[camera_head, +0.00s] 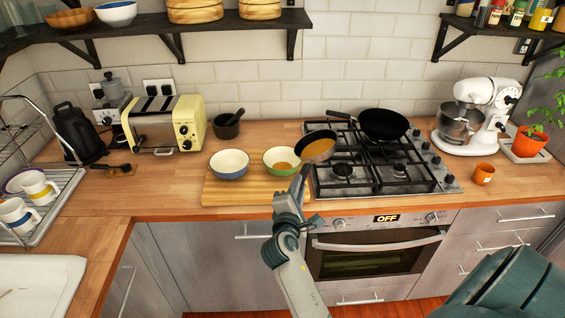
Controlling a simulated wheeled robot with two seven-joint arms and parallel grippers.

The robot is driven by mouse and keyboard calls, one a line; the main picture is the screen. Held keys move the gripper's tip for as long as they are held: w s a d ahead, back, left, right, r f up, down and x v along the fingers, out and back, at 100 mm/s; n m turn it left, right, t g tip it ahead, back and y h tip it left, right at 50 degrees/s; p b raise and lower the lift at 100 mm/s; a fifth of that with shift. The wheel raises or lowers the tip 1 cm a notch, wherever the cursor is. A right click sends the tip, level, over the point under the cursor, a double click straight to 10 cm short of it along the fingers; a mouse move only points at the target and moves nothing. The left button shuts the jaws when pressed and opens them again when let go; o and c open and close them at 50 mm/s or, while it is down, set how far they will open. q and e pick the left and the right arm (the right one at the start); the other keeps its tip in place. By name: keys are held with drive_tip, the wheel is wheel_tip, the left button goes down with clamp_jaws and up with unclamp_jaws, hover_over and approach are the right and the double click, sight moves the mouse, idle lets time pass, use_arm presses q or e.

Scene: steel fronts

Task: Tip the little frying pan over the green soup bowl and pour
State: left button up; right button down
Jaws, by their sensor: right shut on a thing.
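The little frying pan (318,148) is dark, with an orange-brown layer inside. It is held up just right of the green soup bowl, tilted, its left edge close to the bowl's right rim. The green soup bowl (270,155) stands upright on a wooden board, with some orange-brown content in it. My right gripper (304,174) is shut on the little frying pan, below it in the picture; the pan's handle is mostly hidden there. I cannot make out a falling stream. My left gripper is not in view.
A blue bowl (229,173) stands left of the green one on the board (225,194). The gas hob (345,187) with a large black pan (383,124) is to the right.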

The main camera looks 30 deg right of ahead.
drive_tip(key=shift+s+d+m, duration=0.15)
drive_tip(key=shift+d+m, duration=0.05)
drive_tip(key=shift+m, duration=0.6)
drive_tip(key=shift+d+r+m+p, duration=0.15)
drive_tip(key=shift+r+m+p, duration=0.15)
drive_tip(key=shift+m, duration=0.1)
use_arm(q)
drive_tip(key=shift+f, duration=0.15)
use_arm(e)
drive_tip(key=shift+f, duration=0.1)
drive_tip(key=shift+r+p, duration=0.9)
drive_tip(key=shift+p, duration=0.05)
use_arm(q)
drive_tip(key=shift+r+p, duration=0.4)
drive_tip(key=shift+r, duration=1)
use_arm(e)
drive_tip(key=shift+r, duration=0.6)
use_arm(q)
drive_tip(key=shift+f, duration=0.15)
